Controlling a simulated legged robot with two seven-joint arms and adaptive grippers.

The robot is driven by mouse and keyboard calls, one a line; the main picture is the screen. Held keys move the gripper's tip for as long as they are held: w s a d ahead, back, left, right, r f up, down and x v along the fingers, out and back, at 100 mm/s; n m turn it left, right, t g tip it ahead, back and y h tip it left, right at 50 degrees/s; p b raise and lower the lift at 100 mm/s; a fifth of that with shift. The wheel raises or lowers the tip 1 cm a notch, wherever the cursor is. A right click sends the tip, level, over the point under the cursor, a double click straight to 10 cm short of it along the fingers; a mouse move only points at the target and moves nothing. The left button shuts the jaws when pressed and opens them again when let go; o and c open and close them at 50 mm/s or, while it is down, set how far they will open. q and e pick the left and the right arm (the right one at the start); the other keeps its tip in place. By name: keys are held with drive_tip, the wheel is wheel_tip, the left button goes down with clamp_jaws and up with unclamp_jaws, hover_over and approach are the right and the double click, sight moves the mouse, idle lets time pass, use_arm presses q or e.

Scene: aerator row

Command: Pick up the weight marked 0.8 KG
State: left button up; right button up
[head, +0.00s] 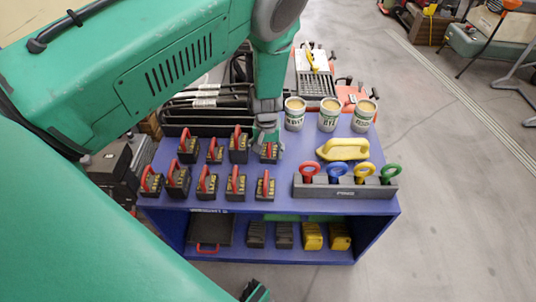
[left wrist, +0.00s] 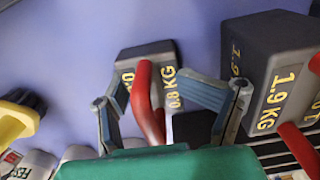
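The weight marked 0.8 KG is a small dark block (left wrist: 145,54) with yellow lettering and a red handle (left wrist: 150,105), on the blue surface in the left wrist view. In the head view a small dark weight (head: 269,152) with a red handle sits directly under my left gripper (head: 266,137), at the right end of the back row. My left gripper (left wrist: 158,95) is open, its grey fingers spread on either side of the red handle. Contact with the weight cannot be told. My right gripper is not recognizable in view.
A larger weight marked 1.9 KG (left wrist: 285,75) stands close on the right in the left wrist view. Several other red-handled weights (head: 236,184) stand on the blue shelf (head: 290,206). Labelled cans (head: 328,117), a yellow-handled tool (head: 343,149) and a rack of coloured rings (head: 345,188) stand to the right.

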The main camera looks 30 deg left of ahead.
use_arm(q)
drive_tip(key=shift+a+f, duration=0.3)
drive_tip(key=shift+a, duration=0.15)
drive_tip(key=shift+d+r, duration=0.1)
drive_tip(key=shift+d, duration=0.2)
drive_tip(key=c, duration=1.2)
drive_tip(key=shift+d+r, duration=0.15)
drive_tip(key=shift+d, duration=0.2)
clamp_jaws()
drive_tip(key=shift+a, duration=0.4)
